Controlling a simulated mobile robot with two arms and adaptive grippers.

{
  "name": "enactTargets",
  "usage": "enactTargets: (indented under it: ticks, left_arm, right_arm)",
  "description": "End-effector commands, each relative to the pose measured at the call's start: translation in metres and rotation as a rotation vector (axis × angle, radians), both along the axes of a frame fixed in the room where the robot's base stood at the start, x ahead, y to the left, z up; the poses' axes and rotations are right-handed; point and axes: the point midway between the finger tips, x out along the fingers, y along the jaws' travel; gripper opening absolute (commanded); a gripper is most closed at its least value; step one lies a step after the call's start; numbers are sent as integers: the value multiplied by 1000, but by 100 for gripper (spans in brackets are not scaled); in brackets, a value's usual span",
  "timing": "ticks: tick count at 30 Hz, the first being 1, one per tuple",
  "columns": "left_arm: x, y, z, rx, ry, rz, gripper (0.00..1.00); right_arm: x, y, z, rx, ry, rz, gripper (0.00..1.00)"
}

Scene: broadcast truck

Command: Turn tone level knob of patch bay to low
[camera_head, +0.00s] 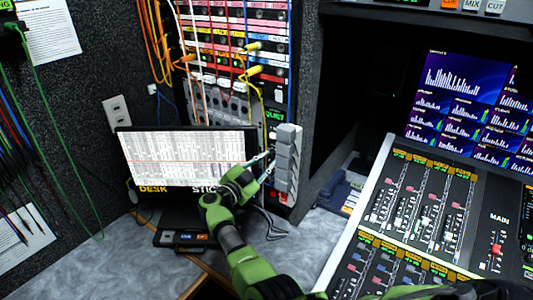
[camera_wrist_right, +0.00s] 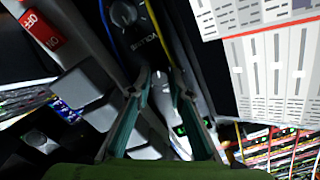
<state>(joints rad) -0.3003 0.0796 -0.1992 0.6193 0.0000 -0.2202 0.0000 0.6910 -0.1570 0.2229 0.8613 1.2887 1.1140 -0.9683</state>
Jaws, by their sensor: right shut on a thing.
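The patch bay (camera_head: 240,58) is a tall rack with coloured label strips, jacks and plugged cords in the head view. A narrow dark panel with a green display (camera_head: 274,116) runs down its right side. My right gripper (camera_head: 266,163) reaches this panel's lower part, in front of the laptop's right edge. In the wrist view its two fingers (camera_wrist_right: 161,78) are close together, shut on the tone level knob, which is mostly hidden between them. I cannot read its setting. Another dark round knob (camera_wrist_right: 124,14) with white marks shows beyond the fingertips. My left gripper is not in view.
A mixing console (camera_head: 415,205) fills the right side. Yellow, white and blue cords hang near the panel.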

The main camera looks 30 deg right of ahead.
Motion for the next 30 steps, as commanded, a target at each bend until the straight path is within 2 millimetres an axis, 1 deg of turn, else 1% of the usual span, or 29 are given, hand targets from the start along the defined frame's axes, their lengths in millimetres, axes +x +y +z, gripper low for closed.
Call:
enactTargets:
  ticks: [1,10,18,30]
  left_arm:
    - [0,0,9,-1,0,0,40]
    - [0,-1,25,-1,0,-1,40]
    - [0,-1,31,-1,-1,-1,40]
    - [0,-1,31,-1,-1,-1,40]
  right_arm:
    - [0,0,5,-12,35,0,0]
    - [0,0,2,-84,204,1,0]
    - [0,0,1,-114,272,1,0]
    - [0,-1,1,-120,284,0,0]
